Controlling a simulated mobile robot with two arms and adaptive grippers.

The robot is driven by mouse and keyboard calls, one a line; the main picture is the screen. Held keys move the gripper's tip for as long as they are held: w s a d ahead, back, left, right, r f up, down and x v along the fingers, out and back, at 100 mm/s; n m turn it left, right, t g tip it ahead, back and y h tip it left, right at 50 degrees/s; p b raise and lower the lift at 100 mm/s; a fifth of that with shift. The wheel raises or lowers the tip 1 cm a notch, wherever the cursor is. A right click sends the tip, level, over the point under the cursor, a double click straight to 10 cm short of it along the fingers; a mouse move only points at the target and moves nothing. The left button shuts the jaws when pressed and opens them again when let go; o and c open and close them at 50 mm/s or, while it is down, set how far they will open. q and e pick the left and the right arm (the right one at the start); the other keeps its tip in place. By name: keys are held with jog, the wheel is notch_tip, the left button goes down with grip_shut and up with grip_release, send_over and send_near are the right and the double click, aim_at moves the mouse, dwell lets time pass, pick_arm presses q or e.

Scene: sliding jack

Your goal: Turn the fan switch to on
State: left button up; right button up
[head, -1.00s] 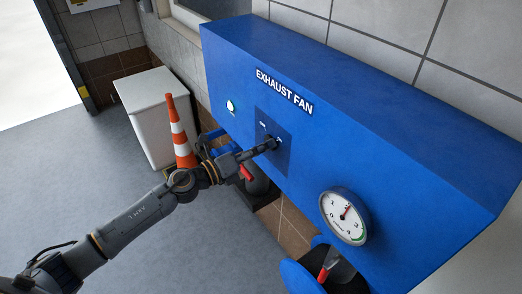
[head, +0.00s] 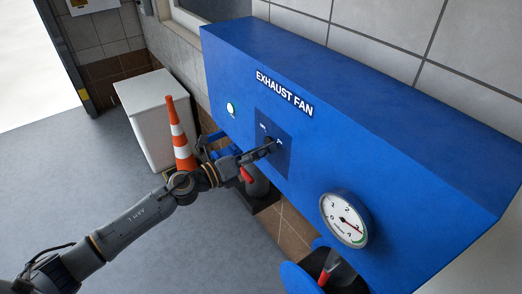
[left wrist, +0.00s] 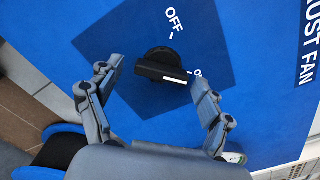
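The fan switch is a black rotary knob (left wrist: 163,66) on a dark blue plate (left wrist: 215,30) of the blue exhaust fan box (head: 330,130). In the left wrist view the knob's white mark points toward the partly hidden ON label (left wrist: 196,73). The OFF label (left wrist: 174,20) is above the knob. My left gripper (head: 266,151) is at the switch in the head view. In the left wrist view its fingers are spread on either side of the knob, not closed on it. My right gripper is not in view.
A round gauge (head: 345,218) and a small pale green lamp (head: 230,109) are on the box front. A traffic cone (head: 180,135) and a white cabinet (head: 150,115) stand behind my left arm. The grey floor (head: 70,175) at left is clear.

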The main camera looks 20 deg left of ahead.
pick_arm(q)
jog(key=v, duration=1.2)
jog(key=shift+a, duration=0.1)
dwell(0.4)
